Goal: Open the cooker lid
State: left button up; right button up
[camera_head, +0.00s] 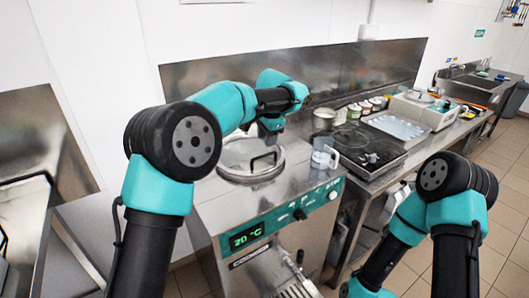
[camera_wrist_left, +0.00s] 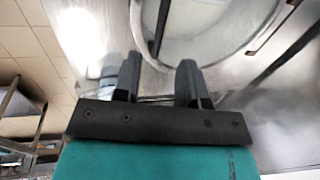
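The cooker is a steel machine with a green front panel (camera_head: 265,229) reading 20 °C. Its round metal lid (camera_head: 235,160) lies flat and shut on top, with a dark bar handle (camera_head: 262,159). In the left wrist view the lid (camera_wrist_left: 215,22) fills the upper middle, and a dark bar (camera_wrist_left: 160,28), probably the handle, crosses its edge. My left gripper (camera_head: 268,138) is above the lid's far side, apart from the handle. The left wrist view shows its two fingers (camera_wrist_left: 158,64) spread with nothing between them. My right gripper is outside the frames; only its arm shows.
A black cooktop (camera_head: 368,150), small jars (camera_head: 366,106) and a scale-like appliance (camera_head: 424,110) stand on the counter to the right. A steel backsplash (camera_head: 330,75) rises behind the machine.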

aim_at(265, 155)
pick_arm(q)
jog(key=f, duration=0.4)
jog(key=w+f, duration=0.1)
jog(key=f, duration=0.1)
jog(key=shift+a+f, duration=0.4)
jog(key=shift+c, duration=0.3)
grip_shut()
